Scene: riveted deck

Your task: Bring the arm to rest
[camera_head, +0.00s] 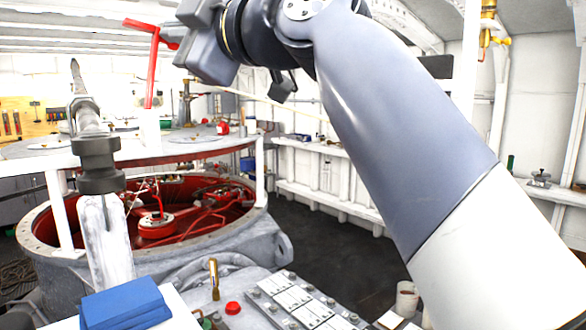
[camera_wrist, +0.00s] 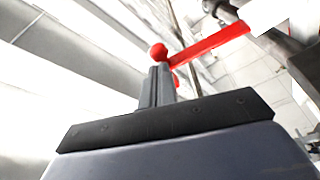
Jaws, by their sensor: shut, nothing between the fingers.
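My gripper (camera_wrist: 160,76) shows at the centre of the wrist view, its two grey fingers together above the black plate, with nothing between them. A red lever (camera_wrist: 212,44) with a round red knob (camera_wrist: 158,52) shows right by the fingertips; I cannot tell whether they touch. In the head view my arm reaches up from the lower right and bends over at the top. Its grey wrist end is at upper left, close to the right of the red lever (camera_head: 152,75). The fingers are not clear in that view.
A large round grey housing (camera_head: 40,232) with red parts inside stands at left, under a white ring-shaped top. A metal post (camera_head: 97,165) rises in front of it. A blue block (camera_head: 122,304) and a switch panel (camera_head: 300,300) lie low in front. Dark floor shows beyond.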

